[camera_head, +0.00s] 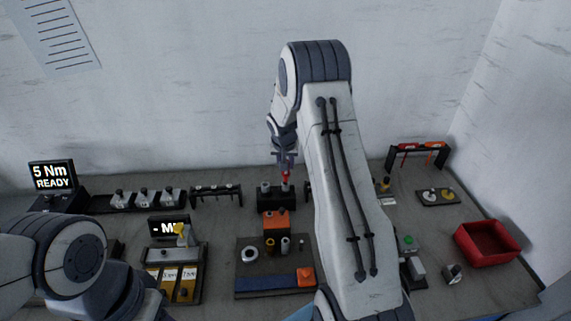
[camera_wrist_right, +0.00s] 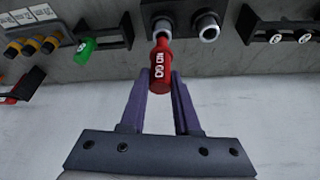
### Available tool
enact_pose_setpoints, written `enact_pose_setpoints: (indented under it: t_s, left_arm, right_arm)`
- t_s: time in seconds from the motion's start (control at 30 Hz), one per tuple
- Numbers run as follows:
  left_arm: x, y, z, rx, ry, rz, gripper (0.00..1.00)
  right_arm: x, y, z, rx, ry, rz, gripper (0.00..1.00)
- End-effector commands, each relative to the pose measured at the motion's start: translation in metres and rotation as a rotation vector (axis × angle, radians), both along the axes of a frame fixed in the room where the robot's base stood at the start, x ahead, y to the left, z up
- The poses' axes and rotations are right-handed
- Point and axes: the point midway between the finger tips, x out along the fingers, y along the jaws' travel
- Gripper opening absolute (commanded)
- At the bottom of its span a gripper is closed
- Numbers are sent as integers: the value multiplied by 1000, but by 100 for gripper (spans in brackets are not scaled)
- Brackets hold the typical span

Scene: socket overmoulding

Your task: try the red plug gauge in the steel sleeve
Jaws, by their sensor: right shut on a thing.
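The red plug gauge (camera_wrist_right: 162,72) is held between the fingers of my right gripper (camera_wrist_right: 160,82). It also shows as a small red piece below the jaws in the head view (camera_head: 285,176). Two grey metal sleeves stand in a black block (camera_head: 278,204). The gauge's thin end meets the left sleeve in the wrist view (camera_wrist_right: 163,27), which is the right one in the head view (camera_head: 285,187). I cannot tell whether the end is inside or just above it. The other sleeve (camera_wrist_right: 207,27) is open and empty. My left gripper is out of view.
A green-handled gauge (camera_wrist_right: 86,46) sits in a rack beside the block. An orange block (camera_head: 276,221) and a tray (camera_head: 240,267) with rings stand in front. A red bin (camera_head: 487,243) is at the right. My right arm hides part of the bench.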

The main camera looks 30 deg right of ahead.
Motion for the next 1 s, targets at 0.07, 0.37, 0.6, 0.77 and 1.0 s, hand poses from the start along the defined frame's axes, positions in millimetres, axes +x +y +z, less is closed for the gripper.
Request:
enact_pose_setpoints:
  t_s: [0.07, 0.37, 0.6, 0.77, 1.0]
  left_arm:
    - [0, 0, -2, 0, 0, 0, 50]
    - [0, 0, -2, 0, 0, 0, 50]
    - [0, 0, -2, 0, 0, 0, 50]
    - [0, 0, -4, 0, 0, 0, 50]
    - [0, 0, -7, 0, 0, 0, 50]
  right_arm:
    - [0, 0, -1, 0, 0, 0, 0]
    - [0, 0, 0, 0, 0, -1, 0]
    - [0, 0, -1, 0, 0, -1, 0]
    - [0, 0, -3, 0, 0, -1, 0]
    - [0, 0, -5, 0, 0, -1, 0]
